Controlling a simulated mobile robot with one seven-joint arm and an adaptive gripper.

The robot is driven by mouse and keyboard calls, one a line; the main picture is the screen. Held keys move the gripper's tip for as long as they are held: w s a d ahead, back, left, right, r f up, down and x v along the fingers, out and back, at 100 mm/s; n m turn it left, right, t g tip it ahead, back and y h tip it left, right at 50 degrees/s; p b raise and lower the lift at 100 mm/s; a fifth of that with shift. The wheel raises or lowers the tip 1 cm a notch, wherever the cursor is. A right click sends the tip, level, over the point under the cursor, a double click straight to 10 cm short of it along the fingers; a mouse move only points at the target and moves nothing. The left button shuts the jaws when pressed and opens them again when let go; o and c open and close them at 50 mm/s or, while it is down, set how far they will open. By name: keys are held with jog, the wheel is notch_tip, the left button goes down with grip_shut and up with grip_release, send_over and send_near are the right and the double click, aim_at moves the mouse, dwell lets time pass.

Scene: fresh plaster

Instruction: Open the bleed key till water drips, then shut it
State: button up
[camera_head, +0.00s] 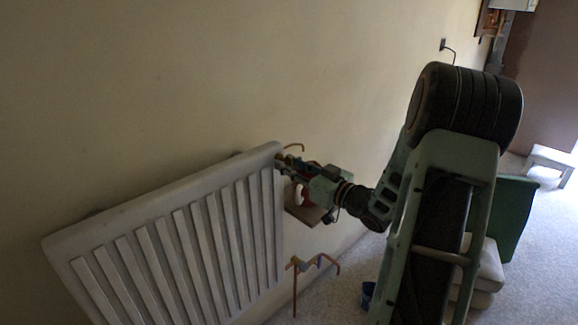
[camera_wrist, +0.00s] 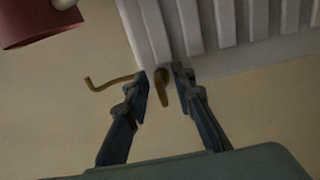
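The white radiator (camera_head: 180,235) is mounted along the wall, and its end corner also shows in the wrist view (camera_wrist: 205,25). A brass-coloured piece that looks like the bleed key (camera_wrist: 161,88) sits at that corner. My gripper (camera_wrist: 160,80) is open, with one fingertip on each side of the brass piece and a small gap visible on both sides. In the head view my gripper (camera_head: 287,163) is at the radiator's upper end corner and hides the key. I see no water drops.
A thin bent copper rod (camera_wrist: 108,82) sticks out left of the fingers in the wrist view. A dark red cylinder (camera_wrist: 35,22) is at upper left there. In the head view, copper pipes (camera_head: 316,262) stand below the radiator's end, and a brown ledge (camera_head: 303,210) is below my gripper.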

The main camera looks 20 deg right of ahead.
jog(key=shift+c, duration=0.3)
grip_shut()
